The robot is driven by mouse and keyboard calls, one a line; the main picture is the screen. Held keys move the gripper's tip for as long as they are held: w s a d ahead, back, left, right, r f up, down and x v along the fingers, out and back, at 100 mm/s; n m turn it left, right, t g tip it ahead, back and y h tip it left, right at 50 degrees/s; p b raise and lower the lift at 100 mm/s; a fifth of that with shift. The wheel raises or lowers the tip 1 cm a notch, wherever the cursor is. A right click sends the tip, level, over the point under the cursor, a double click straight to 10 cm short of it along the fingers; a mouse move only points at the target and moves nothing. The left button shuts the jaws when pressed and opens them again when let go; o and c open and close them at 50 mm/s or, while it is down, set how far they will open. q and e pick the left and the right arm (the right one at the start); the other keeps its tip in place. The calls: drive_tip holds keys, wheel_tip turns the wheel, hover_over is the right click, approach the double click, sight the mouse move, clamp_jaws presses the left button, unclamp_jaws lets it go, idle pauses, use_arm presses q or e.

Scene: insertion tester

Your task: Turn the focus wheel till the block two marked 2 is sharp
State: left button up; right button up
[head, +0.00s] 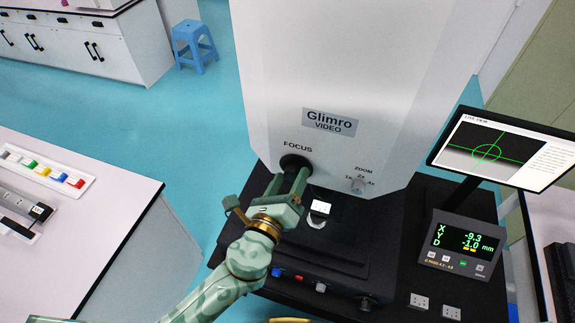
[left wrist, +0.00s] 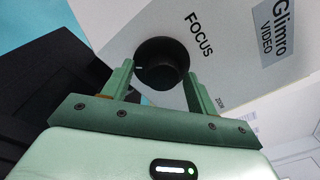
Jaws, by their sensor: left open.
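The black focus wheel (head: 293,162) sits on the white microscope head under the word FOCUS. It also shows in the left wrist view (left wrist: 162,60). My left gripper (head: 296,182) is open, its two fingers reaching up to the wheel. In the wrist view the fingertips (left wrist: 158,78) are on either side of the wheel's lower part; I cannot tell whether they touch it. The screen (head: 500,150) shows a green cross and circle over a blurred dark-to-light edge; no 2 is readable. A small bright patch (head: 320,207) shows on the black stage. My right gripper is not in view.
A readout box (head: 462,245) with green figures stands under the screen. A white bench (head: 90,240) is at the left and a blue stool (head: 194,45) stands behind.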

use_arm(q)
drive_tip(key=shift+s+r, duration=0.1)
drive_tip(key=shift+s, duration=0.1)
drive_tip(key=c, duration=1)
drive_tip(key=shift+f+n+b, duration=0.2)
drive_tip(key=shift+n+b, duration=1.45)
drive_tip(key=shift+n, duration=0.35)
drive_tip(key=shift+n+t+b, duration=0.3)
drive_tip(key=shift+n+b, duration=0.65)
drive_tip(key=shift+n, duration=1.35)
